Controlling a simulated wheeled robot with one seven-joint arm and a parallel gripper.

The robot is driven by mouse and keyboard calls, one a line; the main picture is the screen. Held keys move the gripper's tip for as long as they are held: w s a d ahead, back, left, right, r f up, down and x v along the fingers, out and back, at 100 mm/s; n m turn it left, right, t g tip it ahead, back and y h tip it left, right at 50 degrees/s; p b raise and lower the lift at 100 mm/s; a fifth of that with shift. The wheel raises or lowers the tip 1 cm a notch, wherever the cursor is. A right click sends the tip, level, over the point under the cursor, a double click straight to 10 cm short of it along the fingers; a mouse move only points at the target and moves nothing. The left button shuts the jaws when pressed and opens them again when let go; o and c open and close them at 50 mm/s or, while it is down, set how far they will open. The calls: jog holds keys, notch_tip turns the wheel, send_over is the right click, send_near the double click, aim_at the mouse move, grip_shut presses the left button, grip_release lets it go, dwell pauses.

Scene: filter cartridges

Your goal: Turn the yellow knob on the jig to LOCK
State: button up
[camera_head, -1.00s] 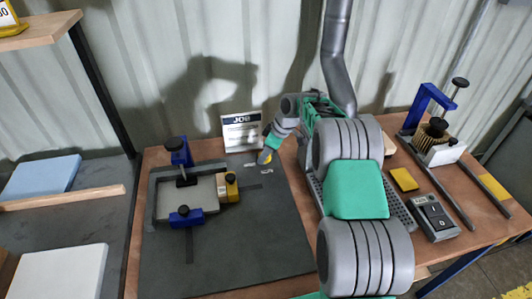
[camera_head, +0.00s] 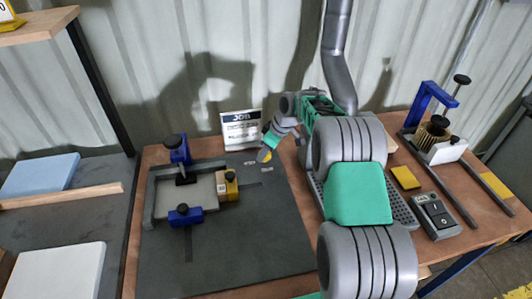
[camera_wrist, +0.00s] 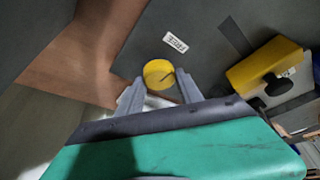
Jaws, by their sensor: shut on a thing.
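The round yellow knob (camera_head: 267,157) sits near the back right of the dark jig board (camera_head: 240,245). In the wrist view the knob (camera_wrist: 156,71) lies between my fingertips, with a dark mark on its top towards the right finger. My gripper (camera_wrist: 161,80) is shut on the knob, one finger on each side. In the head view my gripper (camera_head: 265,152) comes down on it from the back right and hides part of it. A white label (camera_wrist: 175,42) lies beside the knob; its word is too small to read surely.
A tray fixture (camera_head: 152,205) with blue clamps (camera_head: 186,216) and a yellow block (camera_head: 228,186) stands left of the knob. A JOB sign (camera_head: 241,130) stands behind. A button box (camera_head: 437,216) and a blue-framed press (camera_head: 432,108) are at right. The front board is clear.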

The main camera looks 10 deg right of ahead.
jog(key=m+t+h+b, duration=0.1)
jog(key=m+b, duration=0.2)
jog(key=m, duration=0.1)
jog(key=shift+a+f, duration=0.1)
jog(key=shift+f, duration=0.05)
jog(key=m+h+b, duration=0.1)
jog(key=m, duration=0.1)
jog(key=m+h+b, duration=0.1)
jog(key=m, duration=0.1)
jog(key=shift+a+m+t+b, duration=0.1)
jog(key=shift+m+t+b, duration=0.2)
jog(key=shift+m+t, duration=0.1)
jog(key=m, duration=0.2)
jog(key=m+h+b, duration=0.1)
jog(key=m, duration=0.1)
jog(key=shift+a+m+h, duration=0.1)
jog(key=shift+m+h, duration=0.2)
jog(key=shift+r+m+g+h, duration=0.2)
jog(key=shift+m+g+h, duration=0.35)
jog(key=shift+m, duration=1.05)
jog(key=o, duration=1.4)
jog(key=v, duration=0.7)
jog(key=shift+s+r, duration=0.2)
jog(key=shift+r, duration=0.1)
